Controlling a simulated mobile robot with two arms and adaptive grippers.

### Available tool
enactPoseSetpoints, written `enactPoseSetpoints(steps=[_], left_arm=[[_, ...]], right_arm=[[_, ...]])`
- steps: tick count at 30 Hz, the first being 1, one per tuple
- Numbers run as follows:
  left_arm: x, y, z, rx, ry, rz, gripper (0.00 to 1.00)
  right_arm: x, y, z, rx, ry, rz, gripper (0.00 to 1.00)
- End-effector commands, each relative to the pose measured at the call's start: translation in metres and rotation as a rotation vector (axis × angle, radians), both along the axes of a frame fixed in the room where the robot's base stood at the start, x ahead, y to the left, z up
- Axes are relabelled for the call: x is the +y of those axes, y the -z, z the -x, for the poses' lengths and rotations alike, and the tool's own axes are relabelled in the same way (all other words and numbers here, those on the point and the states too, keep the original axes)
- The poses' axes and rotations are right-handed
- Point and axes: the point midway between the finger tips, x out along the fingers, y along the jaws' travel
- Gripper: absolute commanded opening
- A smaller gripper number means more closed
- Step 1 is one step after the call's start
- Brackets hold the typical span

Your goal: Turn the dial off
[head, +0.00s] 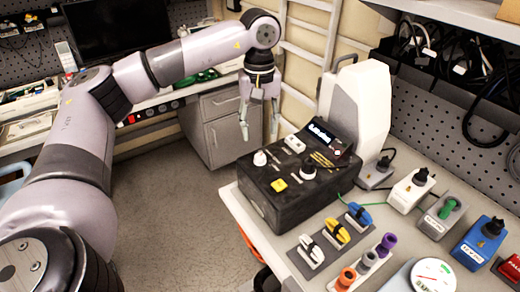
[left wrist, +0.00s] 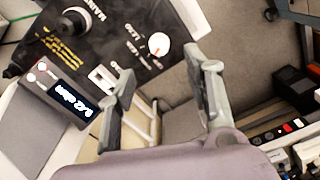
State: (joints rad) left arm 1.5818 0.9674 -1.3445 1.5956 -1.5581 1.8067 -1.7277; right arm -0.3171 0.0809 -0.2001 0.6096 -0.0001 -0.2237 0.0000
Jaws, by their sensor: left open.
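A black control box (head: 266,205) stands at the left end of the bench. It carries a white round dial (head: 260,158), a black knob (head: 309,164), a white switch (head: 294,143), a yellow button (head: 279,185) and a lit display (head: 322,136). The white dial also shows in the left wrist view (left wrist: 158,44), just beyond the fingertips, with the black knob (left wrist: 75,20) farther left. Which one the task means I cannot tell. My left gripper (head: 259,130) is open and empty, pointing down beyond the box, apart from it. My right gripper is not in view.
A white and grey device (head: 358,105) stands behind the box. Several small boxes with knobs, including a blue one (head: 480,240), coloured clips, tubes and a round gauge (head: 433,278) crowd the bench to the right. The floor (head: 180,215) left of the bench is clear.

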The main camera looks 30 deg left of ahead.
Motion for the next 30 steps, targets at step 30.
enactPoseSetpoints(steps=[30], left_arm=[[0.000, 0.090, 0.000, -0.001, -0.001, 0.001, 0.37]], right_arm=[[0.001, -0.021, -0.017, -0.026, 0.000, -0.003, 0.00]])
